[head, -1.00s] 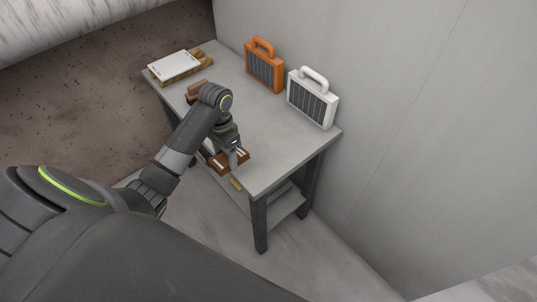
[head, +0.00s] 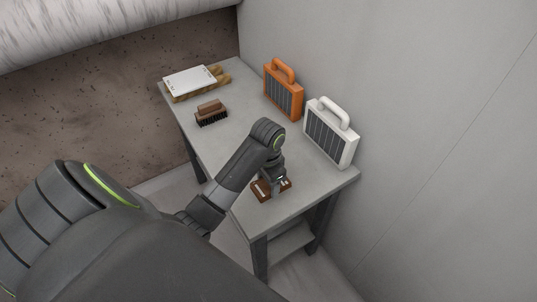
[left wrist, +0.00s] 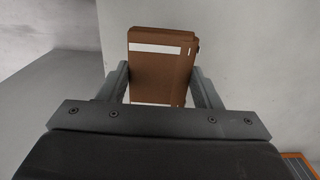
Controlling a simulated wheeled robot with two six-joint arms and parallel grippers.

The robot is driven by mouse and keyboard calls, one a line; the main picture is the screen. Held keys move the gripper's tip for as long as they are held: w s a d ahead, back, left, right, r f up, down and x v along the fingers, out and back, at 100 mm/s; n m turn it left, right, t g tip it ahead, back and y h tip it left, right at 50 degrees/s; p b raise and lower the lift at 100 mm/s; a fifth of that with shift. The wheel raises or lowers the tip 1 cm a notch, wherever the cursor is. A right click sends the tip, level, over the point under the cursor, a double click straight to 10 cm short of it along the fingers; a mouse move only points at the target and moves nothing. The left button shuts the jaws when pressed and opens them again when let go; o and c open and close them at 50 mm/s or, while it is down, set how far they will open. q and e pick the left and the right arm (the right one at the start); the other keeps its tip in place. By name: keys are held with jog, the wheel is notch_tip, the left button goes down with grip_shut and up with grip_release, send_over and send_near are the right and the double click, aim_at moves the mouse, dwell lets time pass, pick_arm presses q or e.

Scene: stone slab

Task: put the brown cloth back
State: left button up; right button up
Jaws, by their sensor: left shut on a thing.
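The brown cloth (head: 261,195) is a folded, block-like brown bundle with pale stripes. In the head view it is at the near end of the grey table, over or on its top; I cannot tell whether it touches. My left gripper (head: 274,183) comes down onto it and is shut on it, hiding part of it. In the left wrist view the cloth (left wrist: 160,72) with its white band lies between the two fingers of my left gripper (left wrist: 163,88). My right gripper is not in view.
The grey table (head: 240,130) stands along a wall. An orange panel lamp (head: 283,95) and a white one (head: 325,138) stand at its wall side. A brown brush (head: 211,114) and a white-topped wooden stack (head: 192,82) lie toward the far end. The middle is clear.

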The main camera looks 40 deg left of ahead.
aim_at(268, 190)
pick_arm(q)
jog(key=shift+w+f, duration=0.15)
jog(key=shift+f, duration=0.45)
notch_tip(268, 190, down, 2)
jog(key=shift+f+p, duration=0.25)
jog(key=shift+p, duration=0.05)
jog(key=shift+f, duration=0.55)
jog(key=o, duration=0.9)
jog(key=shift+f, duration=0.1)
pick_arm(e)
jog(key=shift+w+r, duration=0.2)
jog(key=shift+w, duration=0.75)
